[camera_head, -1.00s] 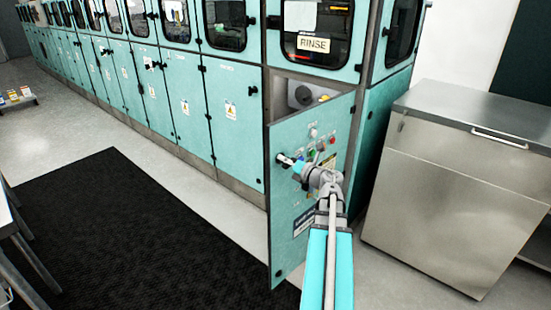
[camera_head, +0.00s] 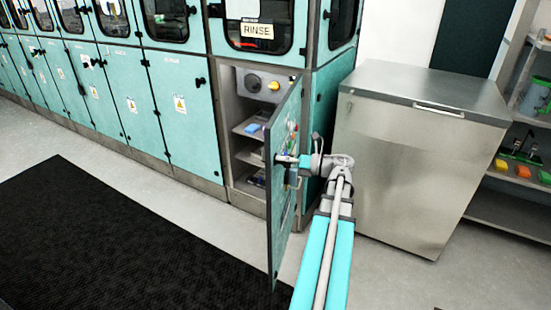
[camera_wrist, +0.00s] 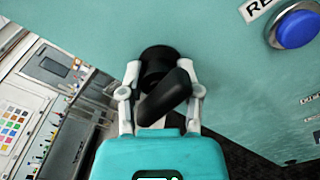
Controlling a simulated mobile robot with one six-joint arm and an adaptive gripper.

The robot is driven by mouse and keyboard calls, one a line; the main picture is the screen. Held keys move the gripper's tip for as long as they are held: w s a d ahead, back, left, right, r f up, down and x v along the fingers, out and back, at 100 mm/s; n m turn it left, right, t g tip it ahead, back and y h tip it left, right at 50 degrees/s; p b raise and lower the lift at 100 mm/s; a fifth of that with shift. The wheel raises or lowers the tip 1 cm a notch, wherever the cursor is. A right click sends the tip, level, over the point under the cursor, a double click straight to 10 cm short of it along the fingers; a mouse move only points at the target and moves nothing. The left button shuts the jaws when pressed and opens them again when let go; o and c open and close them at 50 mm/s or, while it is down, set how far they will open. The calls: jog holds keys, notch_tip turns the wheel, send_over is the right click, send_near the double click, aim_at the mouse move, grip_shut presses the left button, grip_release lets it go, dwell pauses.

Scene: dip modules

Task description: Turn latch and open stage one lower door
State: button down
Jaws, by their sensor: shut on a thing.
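The teal lower door (camera_head: 280,205) of the end cabinet stands swung well out, seen nearly edge-on in the head view. Its inner compartment (camera_head: 240,105) is exposed, with shelves inside. In the wrist view, the black latch handle (camera_wrist: 165,97) sits on the teal door face (camera_wrist: 235,95), turned at a slant. My gripper (camera_wrist: 163,85) has its two pale fingers around the latch handle, one on each side, and is shut on it. In the head view, my gripper (camera_head: 283,160) is at the door's front, on its free-edge side.
A stainless steel cabinet (camera_head: 405,165) stands right of the door, close to my arm. Shelving with coloured items (camera_head: 520,170) is at the far right. A black mat (camera_head: 110,240) lies on the floor at left. The floor left of the door is clear.

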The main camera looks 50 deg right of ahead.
jog(key=shift+s+d, duration=0.2)
jog(key=shift+r, duration=0.1)
jog(key=shift+c, duration=1.5)
grip_release()
jog(key=shift+w+a, duration=0.1)
jog(key=v, duration=1.2)
